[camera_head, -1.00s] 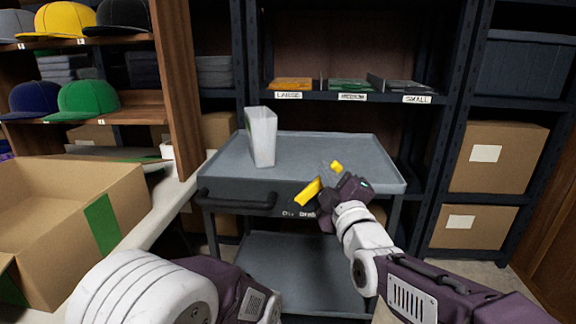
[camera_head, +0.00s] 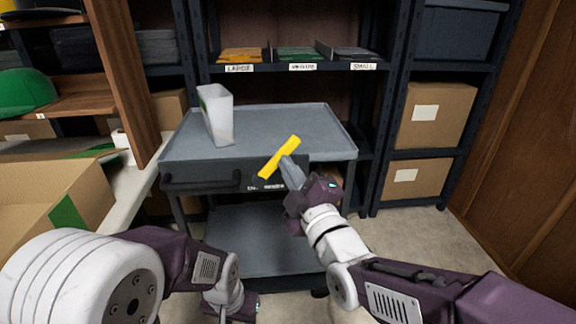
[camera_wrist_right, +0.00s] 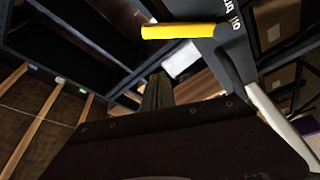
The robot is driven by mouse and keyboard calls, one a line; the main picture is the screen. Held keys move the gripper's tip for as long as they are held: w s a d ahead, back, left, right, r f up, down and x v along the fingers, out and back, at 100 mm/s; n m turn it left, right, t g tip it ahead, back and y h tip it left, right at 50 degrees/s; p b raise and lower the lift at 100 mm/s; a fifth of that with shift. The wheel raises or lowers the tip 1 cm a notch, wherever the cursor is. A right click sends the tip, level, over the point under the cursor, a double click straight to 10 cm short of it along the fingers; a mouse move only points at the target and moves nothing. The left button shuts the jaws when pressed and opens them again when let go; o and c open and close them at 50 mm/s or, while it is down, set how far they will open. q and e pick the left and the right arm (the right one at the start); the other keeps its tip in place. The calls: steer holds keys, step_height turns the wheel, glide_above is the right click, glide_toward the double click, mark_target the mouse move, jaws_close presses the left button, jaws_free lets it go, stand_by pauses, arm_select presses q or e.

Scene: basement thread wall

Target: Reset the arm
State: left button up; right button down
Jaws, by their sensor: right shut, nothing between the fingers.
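My right gripper (camera_head: 289,168) is shut and empty, in front of the cart at about the height of its top. The right wrist view shows the bar (camera_wrist_right: 180,31) apart from the dark shut fingers (camera_wrist_right: 157,95). My left gripper (camera_head: 238,305) is low at the bottom edge of the head view, with its fingers not visible.
The grey cart (camera_head: 290,118) holds a pale open container (camera_head: 217,117). Its black handle (camera_head: 205,183) is at front left. An open cardboard box (camera_head: 45,195) stands on the left table. Shelves with labelled bins (camera_head: 297,54) are behind. Floor at right (camera_head: 420,225) is clear.

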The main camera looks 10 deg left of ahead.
steer(key=w+d+m+h+p, duration=0.2)
steer(key=w+d+h+p, duration=0.1)
steer(key=d, duration=0.4)
steer(key=w+d+m+h+p, duration=0.2)
steer(key=w+d+h, duration=0.15)
steer(key=d, duration=0.35)
steer(key=s+d+f+m+g+h+p, duration=0.25)
steer(key=d+f+m+g, duration=0.25)
steer(key=d+f, duration=0.65)
steer(key=s+d+f+m+g+h, duration=0.1)
steer(key=s+f+m+g, duration=0.4)
steer(key=s+f, duration=0.4)
steer(key=s+f+m+g+h, duration=0.1)
steer(key=s+f+m+g, duration=0.45)
steer(key=s, duration=0.55)
step_height(320, 180, up, 37)
steer(key=p, duration=3.8)
steer(key=shift+d+r, duration=0.15)
steer(key=shift+r, duration=0.05)
